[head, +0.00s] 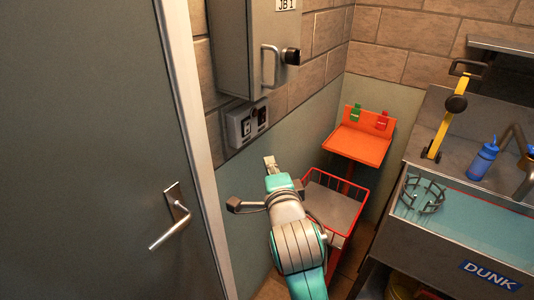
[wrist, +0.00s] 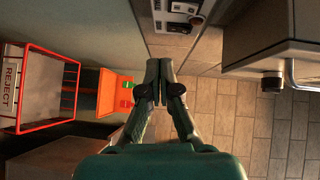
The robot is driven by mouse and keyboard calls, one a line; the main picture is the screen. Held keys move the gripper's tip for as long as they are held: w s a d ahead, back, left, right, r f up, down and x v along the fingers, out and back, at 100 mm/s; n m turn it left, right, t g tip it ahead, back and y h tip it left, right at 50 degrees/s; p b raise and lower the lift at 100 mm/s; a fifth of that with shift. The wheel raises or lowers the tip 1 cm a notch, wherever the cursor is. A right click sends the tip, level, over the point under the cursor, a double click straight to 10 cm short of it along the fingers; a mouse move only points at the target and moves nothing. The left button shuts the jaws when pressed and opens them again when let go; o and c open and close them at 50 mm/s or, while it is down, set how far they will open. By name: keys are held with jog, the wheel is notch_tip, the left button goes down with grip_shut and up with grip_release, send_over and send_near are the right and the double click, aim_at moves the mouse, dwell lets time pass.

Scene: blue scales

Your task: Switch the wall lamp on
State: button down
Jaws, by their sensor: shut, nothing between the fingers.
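A grey wall switch panel (head: 246,123) with two dark fittings sits on the wall below the grey cabinet. In the wrist view the panel (wrist: 182,18) is at the top edge and partly cut off; I cannot tell its switch position. My gripper (head: 270,161) is below and right of the panel in the head view. In the wrist view my gripper (wrist: 159,64) has its fingertips together and empty, below the panel in the picture and apart from it. I cannot make out a wall lamp in either view.
The grey cabinet (head: 247,50) with a handle juts out above the panel. A grey door (head: 90,130) with a lever handle stands left. An orange shelf (head: 358,146) and a red-framed bin (head: 335,200) stand right of my arm, beside a sink unit (head: 445,245).

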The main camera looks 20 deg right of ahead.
jog(key=shift+s+a+f, duration=0.1)
jog(key=shift+s+a, duration=0.05)
jog(key=shift+s, duration=0.7)
jog(key=s+f+n+g+y, duration=0.1)
jog(key=s+f+n+y, duration=0.1)
jog(key=s+f+n, duration=1.5)
jog(key=s+f, duration=0.1)
jog(key=s, duration=1.1)
jog(key=s+d+f+n+g, duration=0.1)
jog(key=s+f, duration=0.3)
jog(key=s, duration=1)
jog(key=shift+s+f+n+y, duration=0.15)
jog(key=shift+s+n+y, duration=0.15)
jog(key=shift+s+n, duration=0.1)
jog(key=shift+w, duration=0.15)
